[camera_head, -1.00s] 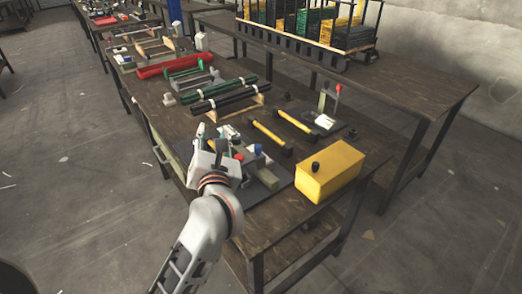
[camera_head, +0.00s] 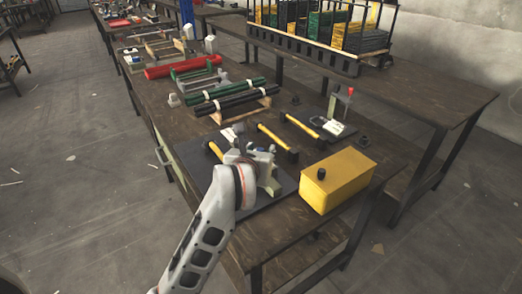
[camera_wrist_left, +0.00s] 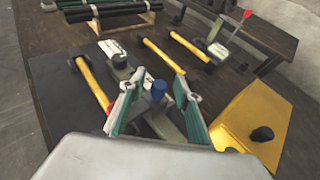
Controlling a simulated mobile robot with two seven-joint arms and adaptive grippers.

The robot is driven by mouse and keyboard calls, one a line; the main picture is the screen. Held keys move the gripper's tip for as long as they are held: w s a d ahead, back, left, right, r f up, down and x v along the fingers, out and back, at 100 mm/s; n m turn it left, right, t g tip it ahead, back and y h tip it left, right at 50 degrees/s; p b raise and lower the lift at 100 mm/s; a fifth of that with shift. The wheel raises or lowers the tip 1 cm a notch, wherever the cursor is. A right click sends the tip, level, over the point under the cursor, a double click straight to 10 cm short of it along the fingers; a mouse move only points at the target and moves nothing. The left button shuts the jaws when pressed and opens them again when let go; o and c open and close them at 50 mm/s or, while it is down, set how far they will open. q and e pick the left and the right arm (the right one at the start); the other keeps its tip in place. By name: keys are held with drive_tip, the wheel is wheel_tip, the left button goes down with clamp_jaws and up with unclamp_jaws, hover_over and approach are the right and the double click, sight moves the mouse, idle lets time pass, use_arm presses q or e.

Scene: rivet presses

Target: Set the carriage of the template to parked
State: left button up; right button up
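The template appears to be the metal fixture (camera_head: 268,180) on a dark mat (camera_head: 206,180) at the near end of the bench. In the left wrist view a blue knob (camera_wrist_left: 158,90) stands up from the fixture's pale bar (camera_wrist_left: 165,125). My left gripper (camera_head: 256,158) is over the fixture and covers much of it in the head view. In the left wrist view my left gripper (camera_wrist_left: 154,92) is open, with its green-padded fingers apart on either side of the blue knob; contact is not clear. The carriage's position is hard to tell. My right gripper is out of view.
A yellow box (camera_head: 335,181) with a black knob stands right of the mat. Yellow-handled hammers (camera_head: 272,135) lie behind the fixture. A red-handled clamp (camera_head: 338,107) stands farther back. Black and green tubes (camera_head: 235,98) rest on a rack behind.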

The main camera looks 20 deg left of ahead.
use_arm(q)
drive_tip(key=shift+w+f, duration=0.1)
drive_tip(key=shift+w, duration=0.2)
clamp_jaws()
drive_tip(key=s+d, duration=0.1)
drive_tip(key=d, duration=0.1)
drive_tip(key=s+d+p, duration=0.1)
drive_tip(key=s+d, duration=0.1)
drive_tip(key=shift+s, duration=0.15)
drive_tip(key=shift+d+f, duration=0.1)
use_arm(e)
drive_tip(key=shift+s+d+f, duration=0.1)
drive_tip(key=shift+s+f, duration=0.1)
use_arm(q)
drive_tip(key=shift+c, duration=1.5)
unclamp_jaws()
drive_tip(key=o, duration=0.3)
drive_tip(key=shift+s, duration=0.1)
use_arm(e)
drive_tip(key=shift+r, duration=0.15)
